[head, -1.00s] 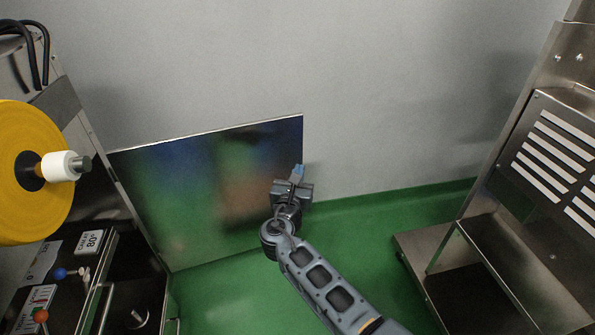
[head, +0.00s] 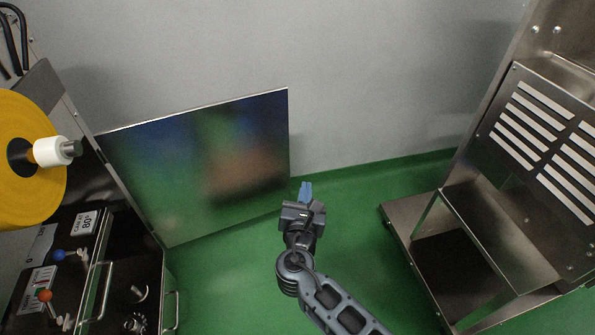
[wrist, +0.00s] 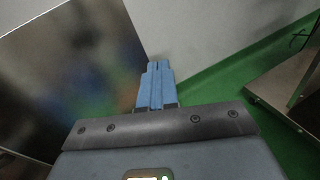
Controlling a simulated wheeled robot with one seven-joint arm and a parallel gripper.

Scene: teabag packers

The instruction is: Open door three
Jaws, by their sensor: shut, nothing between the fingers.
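A shiny steel door panel (head: 205,165) stands swung out from the left machine, its free edge near the back wall. No number shows on it, so I cannot tell whether it is door three. It also fills the left of the wrist view (wrist: 70,75). My gripper (head: 305,190) is shut and empty, with its blue fingers together. It is just right of the panel's free edge, apart from it in the head view. In the wrist view the blue fingers (wrist: 157,82) point toward the wall.
The left machine carries a yellow reel (head: 30,160), small levers with coloured knobs (head: 59,255) and metal handles. A steel machine (head: 500,240) with slotted panels stands at the right. Green floor (head: 345,220) is clear between them, and a grey wall (head: 390,80) closes the back.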

